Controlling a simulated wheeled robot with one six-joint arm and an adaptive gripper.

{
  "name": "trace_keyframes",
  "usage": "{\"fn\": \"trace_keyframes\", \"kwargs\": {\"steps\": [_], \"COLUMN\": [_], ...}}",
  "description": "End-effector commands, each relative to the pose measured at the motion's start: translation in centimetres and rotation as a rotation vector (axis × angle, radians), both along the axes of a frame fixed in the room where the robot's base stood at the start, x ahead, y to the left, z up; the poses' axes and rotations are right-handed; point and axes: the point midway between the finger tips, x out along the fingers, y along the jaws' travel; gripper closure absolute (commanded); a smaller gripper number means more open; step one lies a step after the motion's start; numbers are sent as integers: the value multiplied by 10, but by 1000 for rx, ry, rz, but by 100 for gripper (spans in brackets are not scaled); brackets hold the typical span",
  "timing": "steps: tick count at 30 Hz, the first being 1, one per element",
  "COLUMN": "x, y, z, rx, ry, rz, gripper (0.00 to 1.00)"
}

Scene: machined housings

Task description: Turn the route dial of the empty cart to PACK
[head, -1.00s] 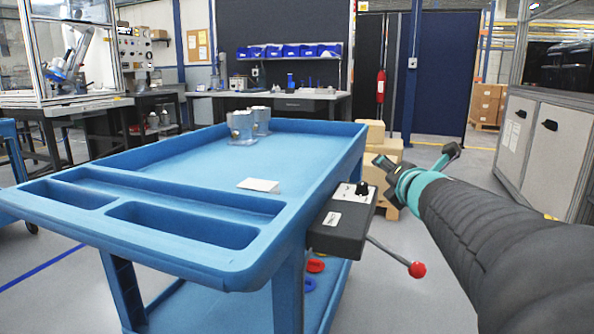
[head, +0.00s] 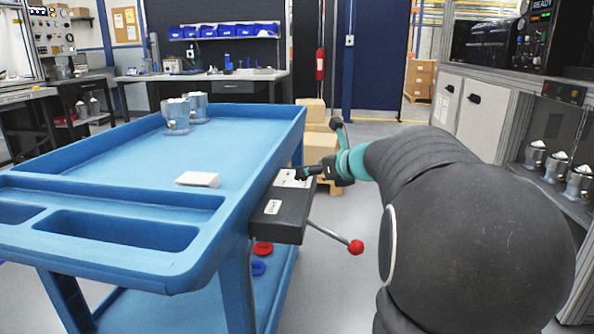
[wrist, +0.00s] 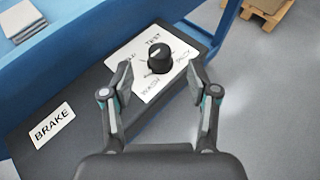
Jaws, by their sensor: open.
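The blue cart (head: 250,150) stands left of my arm with a dark control box (head: 282,212) on its side. Two metal housings (head: 178,116) stand at the far end of its top. In the wrist view the black route dial (wrist: 158,58) sits on a white plate with TEST above, WASH below, PACK at right and a partly hidden label at left. Its white mark appears to point up-left, between the left label and TEST. My gripper (wrist: 160,82) is open, its fingers on either side of the dial's near edge; contact cannot be told. In the head view my gripper (head: 305,173) largely hides the dial.
A lever with a red ball (head: 356,247) sticks out from the box, which bears a BRAKE label (wrist: 52,125). A folded white card (head: 197,179) lies on the cart top. Cartons (head: 318,140) stand behind the gripper. A machine with housings (head: 536,156) is at right.

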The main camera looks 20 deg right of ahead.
Motion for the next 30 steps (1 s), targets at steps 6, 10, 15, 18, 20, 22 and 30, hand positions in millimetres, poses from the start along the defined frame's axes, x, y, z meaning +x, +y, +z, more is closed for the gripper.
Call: {"fn": "trace_keyframes", "kwargs": {"steps": [6,10,15,18,20,22,30], "x": [34,47,55,55,55,55,55], "y": [8,10,11,11,11,11,11], "z": [-15,-20,-23,-23,-23,-23,-23], "rx": [1,1,0,0,0,0,0], "ry": [1,1,0,0,0,0,0], "rz": [2,2,-1,-1,-1,-1,-1], "gripper": [40,40,40,40,40,40,96]}}
